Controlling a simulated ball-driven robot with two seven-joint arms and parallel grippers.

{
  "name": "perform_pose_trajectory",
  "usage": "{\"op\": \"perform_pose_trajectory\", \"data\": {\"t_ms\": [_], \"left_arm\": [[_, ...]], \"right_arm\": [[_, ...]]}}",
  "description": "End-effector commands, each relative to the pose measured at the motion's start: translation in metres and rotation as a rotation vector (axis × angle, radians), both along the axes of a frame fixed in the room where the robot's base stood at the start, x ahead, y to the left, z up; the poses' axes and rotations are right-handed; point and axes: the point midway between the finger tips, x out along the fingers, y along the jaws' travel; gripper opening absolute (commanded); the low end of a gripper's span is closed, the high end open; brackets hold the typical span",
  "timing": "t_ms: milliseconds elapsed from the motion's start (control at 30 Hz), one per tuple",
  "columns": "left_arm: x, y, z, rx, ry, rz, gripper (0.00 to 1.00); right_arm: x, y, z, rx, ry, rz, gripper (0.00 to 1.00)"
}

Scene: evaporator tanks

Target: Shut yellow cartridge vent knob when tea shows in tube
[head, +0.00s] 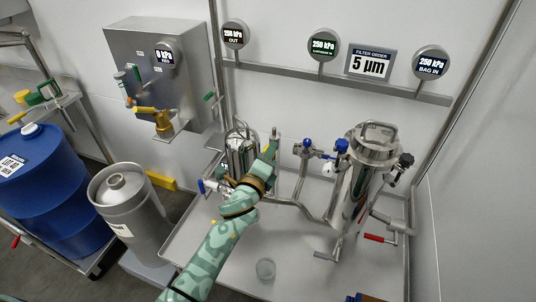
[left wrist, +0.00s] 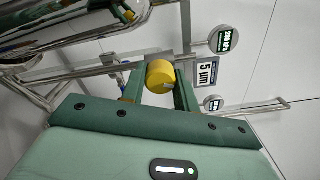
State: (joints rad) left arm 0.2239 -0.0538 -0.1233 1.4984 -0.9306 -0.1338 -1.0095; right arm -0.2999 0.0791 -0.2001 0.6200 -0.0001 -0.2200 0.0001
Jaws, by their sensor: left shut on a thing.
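The yellow knob (left wrist: 160,76) sits between the two green fingers of my left gripper (left wrist: 160,88) in the left wrist view, and the gripper is shut on it. In the head view my left gripper (head: 271,148) is at the right side of the smaller steel cartridge housing (head: 240,157), and the knob is hidden behind it. I cannot make out tea in a tube in either view. My right gripper is not in view.
A tall steel filter housing (head: 368,165) stands at the right, with blue-handled valves (head: 308,143) on its left. Gauges reading 250 kPa (head: 323,45) hang on the wall. A steel keg (head: 130,212) and blue drum (head: 45,180) stand left.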

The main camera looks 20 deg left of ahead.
Motion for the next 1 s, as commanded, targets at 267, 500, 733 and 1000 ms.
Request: {"op": "perform_pose_trajectory", "data": {"t_ms": [267, 500, 733, 1000], "left_arm": [[-0.0002, 0.0004, 0.0002, -0.221, 0.009, 0.002, 0.07], [-0.0002, 0.0004, 0.0001, -0.345, 0.012, 0.001, 0.07], [-0.0002, 0.0006, -0.0003, -0.402, 0.015, 0.002, 0.07], [-0.0002, 0.0005, -0.0007, -0.415, 0.017, 0.002, 0.07]], "right_arm": [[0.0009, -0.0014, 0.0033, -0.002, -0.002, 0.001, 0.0], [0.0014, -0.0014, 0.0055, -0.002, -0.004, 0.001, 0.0], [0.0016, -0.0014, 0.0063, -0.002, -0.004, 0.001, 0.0], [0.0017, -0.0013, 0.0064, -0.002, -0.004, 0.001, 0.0]]}}
